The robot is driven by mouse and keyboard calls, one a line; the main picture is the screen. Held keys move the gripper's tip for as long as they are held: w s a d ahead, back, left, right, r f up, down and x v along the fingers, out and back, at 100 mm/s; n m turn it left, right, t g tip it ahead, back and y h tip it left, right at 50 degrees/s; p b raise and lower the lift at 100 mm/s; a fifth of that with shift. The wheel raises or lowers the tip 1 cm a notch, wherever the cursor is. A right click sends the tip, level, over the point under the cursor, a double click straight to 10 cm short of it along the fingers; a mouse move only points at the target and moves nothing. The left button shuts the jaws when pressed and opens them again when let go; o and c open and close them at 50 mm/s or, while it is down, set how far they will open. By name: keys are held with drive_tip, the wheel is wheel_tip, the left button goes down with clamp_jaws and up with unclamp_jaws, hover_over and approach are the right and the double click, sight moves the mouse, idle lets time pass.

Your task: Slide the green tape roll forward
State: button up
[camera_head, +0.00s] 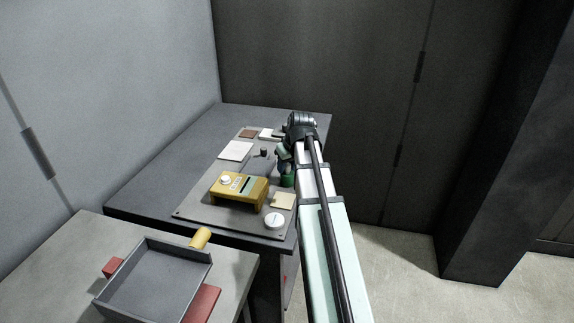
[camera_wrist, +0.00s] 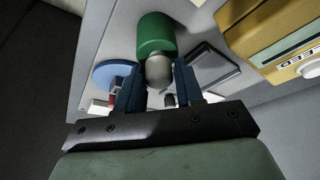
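A green cylinder (camera_wrist: 156,34) with a rounded grey end (camera_wrist: 159,70) is the only green roll-like thing I see. It also shows in the head view as a small green shape (camera_head: 287,181), partly hidden by my arm, on the grey panel (camera_head: 195,207). My gripper (camera_wrist: 158,72) has two blue fingers spread apart. The grey end is between the fingertips, with the green part just beyond them. Narrow gaps seem to show beside the grey end; contact is hard to tell. In the head view my arm hides most of the gripper.
A yellow box (camera_head: 239,189) stands close left of the green cylinder. A white round knob (camera_head: 275,220) and a cream square (camera_head: 283,200) are nearby. The wrist view shows a blue disc (camera_wrist: 108,76). A grey tray (camera_head: 155,279) is on the front table. The dark table's left side is clear.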

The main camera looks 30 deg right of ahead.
clamp_jaws()
drive_tip(key=w+d, duration=0.3)
drive_tip(key=shift+w+d, duration=0.1)
drive_tip(key=shift+w, duration=0.05)
idle(0.3)
drive_tip(key=shift+o, duration=1.9)
unclamp_jaws()
drive_tip(key=v, duration=1.4)
